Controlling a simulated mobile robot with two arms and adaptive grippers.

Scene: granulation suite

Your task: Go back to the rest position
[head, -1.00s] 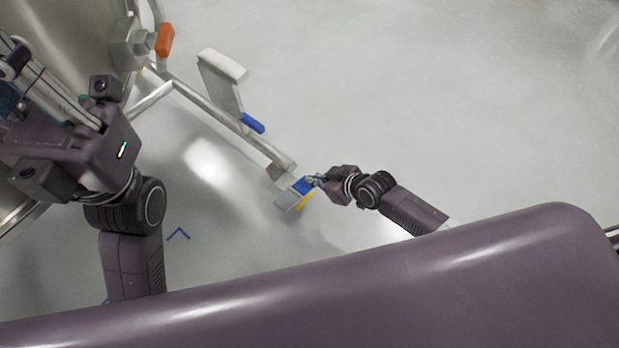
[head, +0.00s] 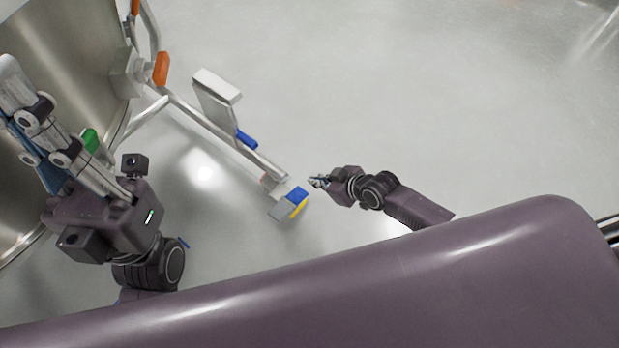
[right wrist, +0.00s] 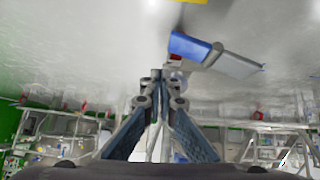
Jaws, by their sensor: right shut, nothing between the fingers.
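My right gripper (head: 316,182) is shut and empty above the floor near the middle of the head view. It is just right of the blue pedal (head: 297,194) at the end of a metal leg, with a small gap between them. In the right wrist view the fingers (right wrist: 157,78) are together, and the blue pedal (right wrist: 190,46) shows beyond them. My left gripper (head: 22,110) is at the left, in front of the steel vessel. Its fingers point up-left and partly overlap, so its opening is unclear.
The steel vessel (head: 62,45) stands at the left, with a metal leg (head: 215,128) reaching toward the middle. An orange handle (head: 161,68) and a pale plate (head: 217,87) with a blue pedal (head: 247,139) are on this frame. The floor (head: 430,90) is clear at the right.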

